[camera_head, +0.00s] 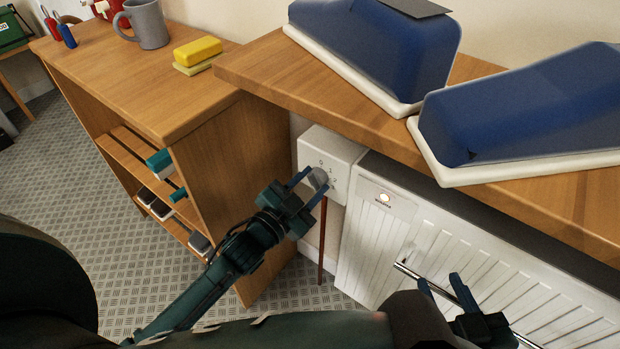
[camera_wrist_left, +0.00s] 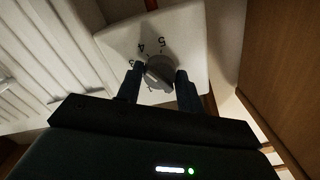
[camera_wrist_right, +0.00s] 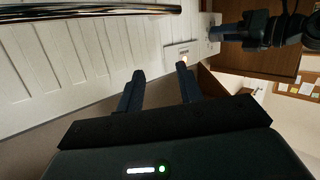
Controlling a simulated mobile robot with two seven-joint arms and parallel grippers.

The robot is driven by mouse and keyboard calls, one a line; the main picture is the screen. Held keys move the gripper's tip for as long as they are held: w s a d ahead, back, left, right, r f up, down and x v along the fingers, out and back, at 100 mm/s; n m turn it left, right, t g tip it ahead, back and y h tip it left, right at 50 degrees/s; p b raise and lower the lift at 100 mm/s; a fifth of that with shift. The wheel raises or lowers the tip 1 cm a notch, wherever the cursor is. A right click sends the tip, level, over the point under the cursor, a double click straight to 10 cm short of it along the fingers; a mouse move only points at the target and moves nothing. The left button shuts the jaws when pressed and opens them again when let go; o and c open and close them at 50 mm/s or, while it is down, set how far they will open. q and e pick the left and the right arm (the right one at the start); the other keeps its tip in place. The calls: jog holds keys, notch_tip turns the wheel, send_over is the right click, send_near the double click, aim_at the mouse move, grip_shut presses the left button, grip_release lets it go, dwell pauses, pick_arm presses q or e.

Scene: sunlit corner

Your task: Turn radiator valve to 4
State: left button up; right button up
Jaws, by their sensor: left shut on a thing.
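The radiator valve is a white box (camera_head: 341,152) with a round grey knob (camera_head: 318,179), at the left end of the white radiator (camera_head: 377,245). In the left wrist view the knob (camera_wrist_left: 160,72) sits on the white dial face (camera_wrist_left: 193,27), where 3, 4 and 5 can be read. I cannot tell which number the knob points to. My left gripper (camera_wrist_left: 159,76) is shut on the knob, one finger on each side. My right gripper (camera_head: 442,284) is open and empty in front of the radiator, near a metal bar (camera_head: 440,283).
A wooden shelf (camera_head: 275,72) with blue, white-rimmed containers (camera_head: 395,45) overhangs the valve and radiator. A wooden bench (camera_head: 120,70) left of it holds a grey mug (camera_head: 150,25) and a yellow block (camera_head: 197,50). Open floor (camera_head: 60,160) lies to the left.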

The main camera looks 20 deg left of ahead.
pick_arm(q)
jog(key=shift+m+p, duration=0.35)
jog(key=shift+m, duration=0.55)
pick_arm(e)
jog(key=shift+s+g, duration=0.15)
jog(key=shift+g, duration=0.25)
jog(key=shift+d, duration=0.1)
pick_arm(q)
jog(key=o, duration=1)
jog(key=shift+p+v, duration=0.95)
jog(key=shift+v, duration=5.65)
pick_arm(e)
jog(key=shift+s+d+r+m+h, duration=0.15)
jog(key=shift+d+r+m+h, duration=0.1)
jog(key=shift+r, duration=0.15)
jog(key=shift+s+d+r+m+h, duration=0.1)
jog(key=shift+r+m+h, duration=0.05)
jog(key=shift+r+m, duration=0.15)
jog(key=shift+s+a, duration=0.15)
jog(key=shift+s, duration=0.1)
